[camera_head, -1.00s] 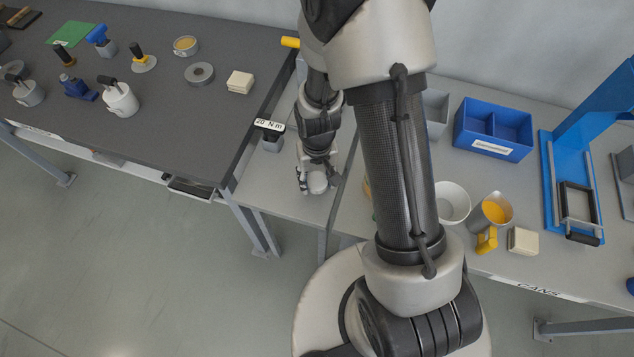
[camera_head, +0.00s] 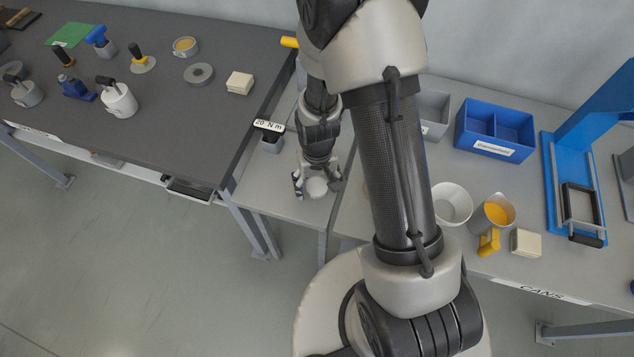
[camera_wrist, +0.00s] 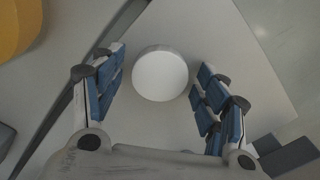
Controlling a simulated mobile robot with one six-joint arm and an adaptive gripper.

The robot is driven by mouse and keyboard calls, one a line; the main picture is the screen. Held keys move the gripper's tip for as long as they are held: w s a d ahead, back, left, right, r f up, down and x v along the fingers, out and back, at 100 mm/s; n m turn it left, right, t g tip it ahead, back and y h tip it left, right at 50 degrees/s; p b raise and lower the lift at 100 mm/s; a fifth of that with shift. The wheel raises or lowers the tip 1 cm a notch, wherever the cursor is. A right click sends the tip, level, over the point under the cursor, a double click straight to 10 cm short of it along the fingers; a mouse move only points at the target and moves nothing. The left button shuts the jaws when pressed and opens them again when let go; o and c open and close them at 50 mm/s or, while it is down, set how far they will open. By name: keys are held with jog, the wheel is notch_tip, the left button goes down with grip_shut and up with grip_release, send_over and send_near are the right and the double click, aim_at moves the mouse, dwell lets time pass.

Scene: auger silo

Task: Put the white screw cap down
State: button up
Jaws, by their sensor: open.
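The white screw cap (camera_wrist: 160,74) is a round white disc lying on the grey table, seen from above in the wrist view. It also shows in the head view (camera_head: 317,187), under my gripper. My gripper (camera_wrist: 156,82) is open, with its blue-padded fingers to the left and right of the cap and a gap on each side. In the head view my gripper (camera_head: 318,184) is over the narrow grey table (camera_head: 285,200) between the dark bench and the right table.
A dark bench (camera_head: 150,140) with mugs and tools is at the left. At the right are a blue divided bin (camera_head: 494,130), a white bowl (camera_head: 452,204), a jug with orange contents (camera_head: 494,212) and a blue press (camera_head: 570,180). A yellow object (camera_wrist: 18,25) is at the wrist view's upper left.

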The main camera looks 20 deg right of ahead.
jog(key=shift+r, duration=0.1)
notch_tip(320, 180, up, 12)
jog(key=p, duration=0.4)
notch_tip(320, 180, up, 14)
jog(key=t, duration=0.2)
send_over(317, 186)
jog(key=s, duration=0.3)
jog(key=s+r+n+t, duration=0.1)
jog(key=s+r+t, duration=0.1)
jog(key=s+r, duration=0.9)
jog(key=shift+s+t, duration=0.3)
jog(key=shift+s, duration=0.25)
jog(key=shift+d+r, duration=0.1)
jog(key=shift+d, duration=0.05)
